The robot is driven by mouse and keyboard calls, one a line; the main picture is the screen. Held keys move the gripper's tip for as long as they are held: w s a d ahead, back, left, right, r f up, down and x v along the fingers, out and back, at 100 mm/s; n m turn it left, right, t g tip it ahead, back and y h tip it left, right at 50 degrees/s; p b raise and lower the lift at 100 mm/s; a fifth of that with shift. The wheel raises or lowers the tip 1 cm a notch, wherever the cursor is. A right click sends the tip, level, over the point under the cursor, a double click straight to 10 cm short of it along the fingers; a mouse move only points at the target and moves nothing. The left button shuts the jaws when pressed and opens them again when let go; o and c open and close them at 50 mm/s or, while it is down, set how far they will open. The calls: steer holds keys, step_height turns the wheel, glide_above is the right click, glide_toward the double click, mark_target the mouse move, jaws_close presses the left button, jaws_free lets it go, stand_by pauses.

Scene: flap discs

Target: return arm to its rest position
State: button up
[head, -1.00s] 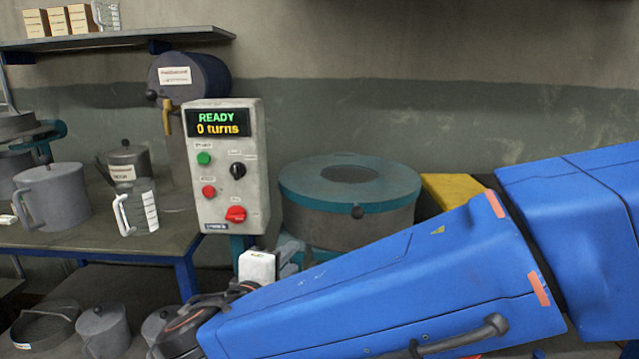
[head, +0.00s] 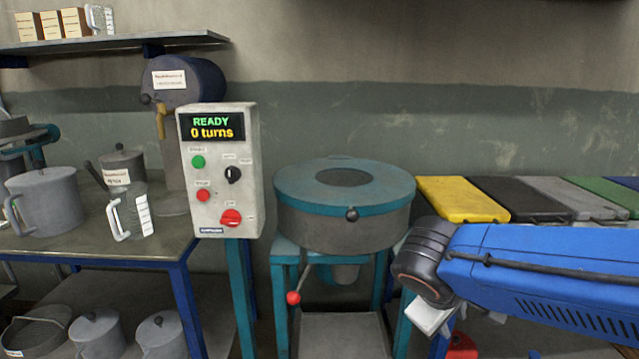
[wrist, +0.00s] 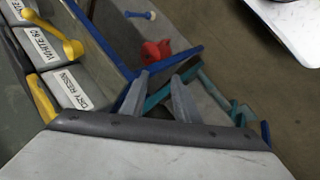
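My blue arm (head: 540,275) reaches in from the right edge in the head view, its dark wrist end in front of the bench right of the mixer. My gripper (wrist: 160,92) shows in the wrist view with its two grey fingers apart and nothing held between them. It points down towards blue and teal frame legs and the floor. The fingers cannot be made out in the head view.
A teal-rimmed mixer (head: 345,205) stands left of the arm, beside a control box (head: 220,170) reading "READY 0 turns". Lidded bins (head: 462,199) line the bench behind the arm. Labelled bins (wrist: 70,90) and a red object (wrist: 157,50) show in the wrist view.

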steer(key=s+d+f+m+y, duration=0.2)
steer(key=s+d+m+y, duration=0.2)
steer(key=s, duration=0.5)
steer(key=shift+s+f+m+y, duration=0.2)
steer(key=shift+m+y, duration=0.3)
steer(key=shift+m, duration=0.7)
steer(key=shift+c, duration=0.7)
stand_by(0.4)
